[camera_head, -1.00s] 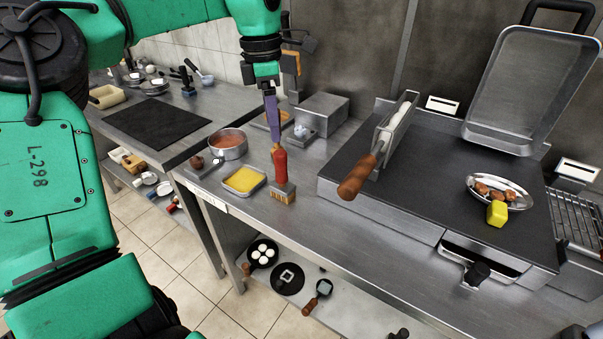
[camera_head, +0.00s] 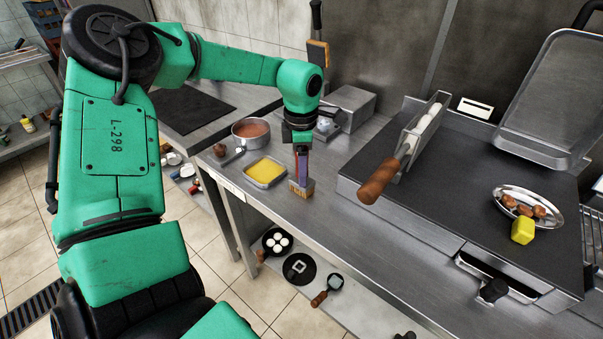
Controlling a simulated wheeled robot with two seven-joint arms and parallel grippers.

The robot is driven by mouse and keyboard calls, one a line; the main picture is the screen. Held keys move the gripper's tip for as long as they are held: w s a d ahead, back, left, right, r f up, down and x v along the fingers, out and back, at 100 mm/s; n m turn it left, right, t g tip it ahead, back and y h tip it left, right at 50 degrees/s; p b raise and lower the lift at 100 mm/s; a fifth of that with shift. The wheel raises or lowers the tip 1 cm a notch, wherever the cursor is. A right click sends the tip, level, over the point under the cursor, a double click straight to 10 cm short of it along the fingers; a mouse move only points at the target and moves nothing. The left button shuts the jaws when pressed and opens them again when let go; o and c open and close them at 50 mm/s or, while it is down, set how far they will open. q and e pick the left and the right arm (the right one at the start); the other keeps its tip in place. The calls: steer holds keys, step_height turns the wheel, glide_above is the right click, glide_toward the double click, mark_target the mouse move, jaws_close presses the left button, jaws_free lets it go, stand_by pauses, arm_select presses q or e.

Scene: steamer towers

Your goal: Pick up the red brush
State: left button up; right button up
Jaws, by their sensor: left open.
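The red brush (camera_head: 300,193) stands upright on the steel counter, its tan bristles down beside the yellow-filled tray (camera_head: 265,172). My left gripper (camera_head: 303,170) points straight down over it, its purple finger in front of the handle. Most of the red handle is hidden behind the gripper. The jaws are open and appear to be around or just in front of the handle; I cannot tell which, nor whether they touch it. My right gripper is not in view.
A pot of red sauce (camera_head: 250,132) stands behind the tray. To the right are a dark griddle (camera_head: 440,185), a wood-handled tool (camera_head: 378,180) and a metal plate of food (camera_head: 532,204) with a yellow block (camera_head: 522,230). Clear counter lies in front of the griddle.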

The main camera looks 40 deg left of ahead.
arm_select(q)
jaws_close()
steer(key=shift+w, duration=0.1)
step_height(320, 180, up, 20)
stand_by(0.7)
stand_by(1.3)
steer(key=c, duration=0.8)
jaws_free()
jaws_close()
